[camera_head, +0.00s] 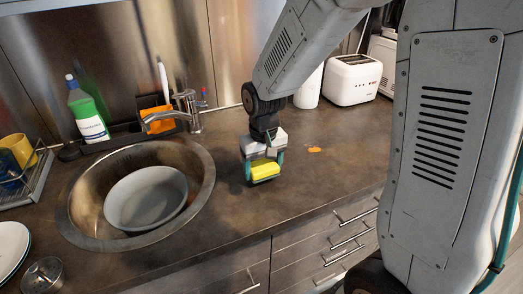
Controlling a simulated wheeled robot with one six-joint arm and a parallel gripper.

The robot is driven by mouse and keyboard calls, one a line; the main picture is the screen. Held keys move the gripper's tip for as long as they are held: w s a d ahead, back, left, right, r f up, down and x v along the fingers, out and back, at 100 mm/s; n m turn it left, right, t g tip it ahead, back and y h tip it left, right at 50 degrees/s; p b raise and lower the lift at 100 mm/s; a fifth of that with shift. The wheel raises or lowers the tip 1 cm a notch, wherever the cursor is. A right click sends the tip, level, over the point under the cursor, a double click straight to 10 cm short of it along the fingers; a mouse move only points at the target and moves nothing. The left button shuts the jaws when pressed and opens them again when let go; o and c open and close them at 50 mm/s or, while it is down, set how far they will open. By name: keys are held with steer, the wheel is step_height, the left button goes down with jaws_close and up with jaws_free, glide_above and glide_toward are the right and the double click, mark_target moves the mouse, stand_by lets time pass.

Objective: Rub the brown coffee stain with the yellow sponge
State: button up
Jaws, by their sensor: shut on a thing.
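My gripper (264,166) is shut on the yellow sponge (265,171), just right of the sink. The sponge is close to the countertop; I cannot tell whether it touches it. A small orange-brown stain (314,149) lies on the countertop to the right of the sponge and a little farther back. The sponge and the stain are apart, with a short stretch of bare counter between them. Part of the sponge is hidden by the gripper fingers.
A round sink (205,190) with a grey bowl (146,198) is at left, with a faucet (178,113) behind it. A green-and-white bottle (88,115) stands at back left. A white toaster (352,80) stands at back right. The counter around the stain is clear.

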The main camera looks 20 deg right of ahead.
steer(key=shift+r, duration=2.95)
